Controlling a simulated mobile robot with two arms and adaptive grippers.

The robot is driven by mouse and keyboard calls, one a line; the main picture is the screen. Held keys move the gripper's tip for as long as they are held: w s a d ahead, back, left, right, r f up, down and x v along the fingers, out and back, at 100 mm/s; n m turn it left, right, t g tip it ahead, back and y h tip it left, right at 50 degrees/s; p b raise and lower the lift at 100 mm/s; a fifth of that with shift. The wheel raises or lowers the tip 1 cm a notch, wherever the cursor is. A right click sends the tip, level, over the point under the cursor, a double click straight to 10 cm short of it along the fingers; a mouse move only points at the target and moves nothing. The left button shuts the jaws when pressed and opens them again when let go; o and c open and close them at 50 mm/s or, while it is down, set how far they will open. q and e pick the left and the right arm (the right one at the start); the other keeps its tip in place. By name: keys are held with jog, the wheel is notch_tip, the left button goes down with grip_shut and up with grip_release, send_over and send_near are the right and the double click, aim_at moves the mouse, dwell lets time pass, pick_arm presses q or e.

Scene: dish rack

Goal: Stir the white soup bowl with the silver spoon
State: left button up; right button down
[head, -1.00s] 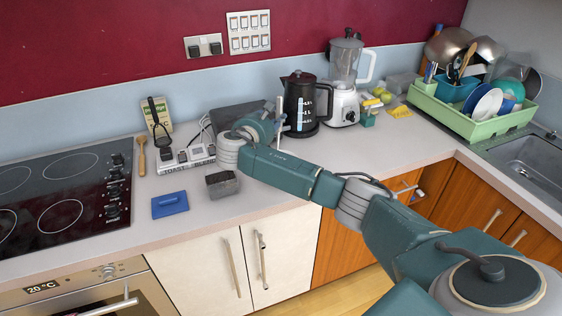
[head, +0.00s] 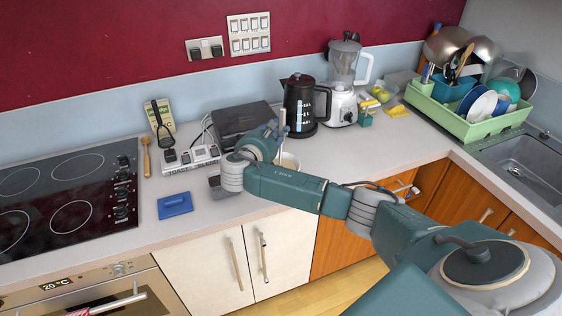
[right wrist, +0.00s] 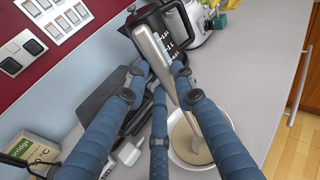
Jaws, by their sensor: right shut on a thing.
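My right gripper (head: 272,138) is above the counter, left of the black kettle. In the right wrist view its blue fingers (right wrist: 165,95) are shut on the silver spoon (right wrist: 156,55). The spoon is tilted and its lower end reaches into the white soup bowl (right wrist: 178,158), among beige soup. In the head view a part of the bowl (head: 291,160) shows just right of the gripper, the rest hidden behind my arm. The spoon's upper end (head: 285,114) stands up above the gripper. My left gripper is not in view.
The black kettle (head: 300,104) and blender (head: 344,80) stand close behind and right of the bowl. A blue item (head: 174,206) lies left. The green dish rack (head: 470,125) is far right.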

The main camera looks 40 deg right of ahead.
notch_tip(320, 180, up, 8)
jog(key=w+d+p, duration=0.1)
jog(key=w+p, duration=0.1)
jog(key=p, duration=0.3)
jog(key=shift+d+f+p, duration=0.15)
jog(key=shift+d+p, duration=0.15)
jog(key=shift+p, duration=0.05)
dwell(0.9)
